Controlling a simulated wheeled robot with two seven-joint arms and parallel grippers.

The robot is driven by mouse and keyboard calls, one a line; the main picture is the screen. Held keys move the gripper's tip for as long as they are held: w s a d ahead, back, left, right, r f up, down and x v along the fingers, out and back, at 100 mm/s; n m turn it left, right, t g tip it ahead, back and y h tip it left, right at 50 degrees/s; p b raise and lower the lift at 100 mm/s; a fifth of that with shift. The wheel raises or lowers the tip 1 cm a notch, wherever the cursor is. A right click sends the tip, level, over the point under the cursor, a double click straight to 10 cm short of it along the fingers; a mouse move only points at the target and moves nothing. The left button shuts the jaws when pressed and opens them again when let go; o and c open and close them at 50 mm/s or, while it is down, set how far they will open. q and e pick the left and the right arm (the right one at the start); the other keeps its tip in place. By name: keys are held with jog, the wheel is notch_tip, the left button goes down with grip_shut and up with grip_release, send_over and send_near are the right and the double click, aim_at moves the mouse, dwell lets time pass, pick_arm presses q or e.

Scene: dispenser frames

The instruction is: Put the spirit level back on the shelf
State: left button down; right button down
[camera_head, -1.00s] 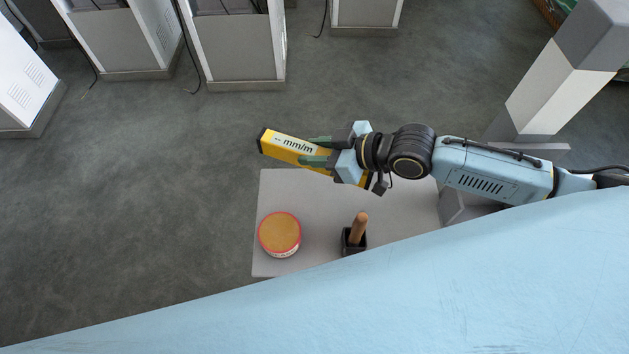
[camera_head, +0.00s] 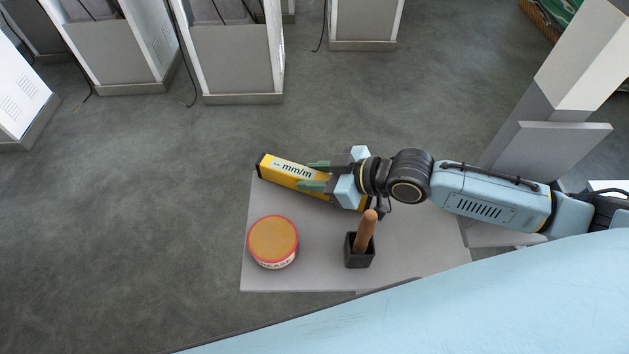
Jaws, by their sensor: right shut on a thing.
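The yellow spirit level (camera_head: 281,169) with black ends is in my right gripper (camera_head: 318,177), whose greenish fingers are shut around its middle. The level lies over the back edge of the grey shelf (camera_head: 420,240), its left end near the shelf's back left corner. Part of it is hidden under the gripper, and I cannot tell whether it touches the shelf. My left gripper is not in view.
A round orange-topped tin (camera_head: 274,240) with a red rim stands on the shelf's left part. A black mallet with a wooden handle (camera_head: 365,235) stands upright beside it, close below my right gripper. A grey post (camera_head: 570,75) rises at the right. White cabinets (camera_head: 235,60) stand at the back.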

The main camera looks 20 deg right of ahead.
dwell(0.3)
jog(key=c, duration=1.5)
grip_release()
jog(key=shift+f, duration=0.2)
jog(key=o, duration=0.5)
jog(key=shift+c, duration=0.2)
jog(key=shift+r, duration=0.25)
jog(key=p+v, duration=0.6)
jog(key=v, duration=0.5)
jog(key=shift+d+p, duration=0.1)
jog(key=shift+p, duration=0.25)
jog(key=shift+s+d+r, duration=0.15)
jog(key=shift+s+d, duration=0.15)
jog(key=shift+d, duration=0.05)
